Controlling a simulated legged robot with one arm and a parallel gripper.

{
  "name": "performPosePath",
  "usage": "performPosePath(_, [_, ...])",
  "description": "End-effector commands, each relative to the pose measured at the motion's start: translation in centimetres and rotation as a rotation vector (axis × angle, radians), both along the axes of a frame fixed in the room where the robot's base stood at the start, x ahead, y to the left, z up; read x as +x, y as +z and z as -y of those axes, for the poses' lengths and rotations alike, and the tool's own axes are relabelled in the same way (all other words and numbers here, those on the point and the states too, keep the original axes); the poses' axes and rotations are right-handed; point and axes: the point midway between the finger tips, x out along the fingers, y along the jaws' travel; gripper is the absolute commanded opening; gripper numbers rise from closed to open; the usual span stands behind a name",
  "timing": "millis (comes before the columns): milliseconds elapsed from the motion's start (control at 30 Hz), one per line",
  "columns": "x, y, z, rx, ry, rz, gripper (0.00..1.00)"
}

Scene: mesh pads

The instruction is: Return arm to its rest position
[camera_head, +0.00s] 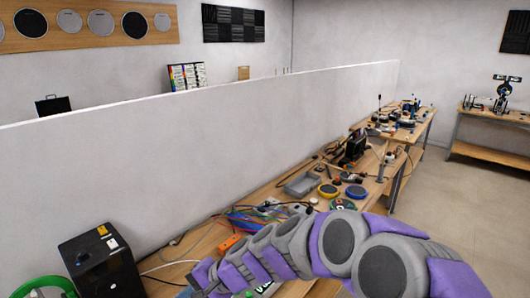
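My arm (340,240), grey and purple, reaches from the lower right corner toward the lower middle, over the front part of the workbench. Its links look smaller toward the left, and its far end runs down to the bottom edge of the picture. My gripper's fingers do not show, so I cannot see whether it holds anything. The arm hides part of the bench and some of the things on it.
The cluttered wooden workbench (265,190) runs along a white partition wall (200,150). A black box-shaped device (100,262), cables (255,215), a grey tray (301,185) and round pads (328,190) stand on it. Open floor (465,210) lies right.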

Motion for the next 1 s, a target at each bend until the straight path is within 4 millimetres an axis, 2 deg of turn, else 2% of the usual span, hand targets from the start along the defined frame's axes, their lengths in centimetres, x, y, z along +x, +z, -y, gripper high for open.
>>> performPosePath(33, [-1.6,1.0,1.4,-0.03,0.048,0.035,0.0])
performPosePath(233, [-7.9,1.8,7.7,-0.202,0.221,0.116,0.0])
performPosePath(467, [-14.8,1.1,17.1,-0.459,0.353,0.131,0.0])
performPosePath(600, [-19.2,0.5,23.2,-0.625,0.396,0.09,0.0])
performPosePath(700, [-22.0,0.3,27.0,-0.726,0.405,0.049,0.0])
performPosePath(833, [-24.8,0.2,30.3,-0.814,0.409,-0.004,0.0])
performPosePath(1000, [-26.2,0.2,31.9,-0.858,0.407,-0.031,0.0])
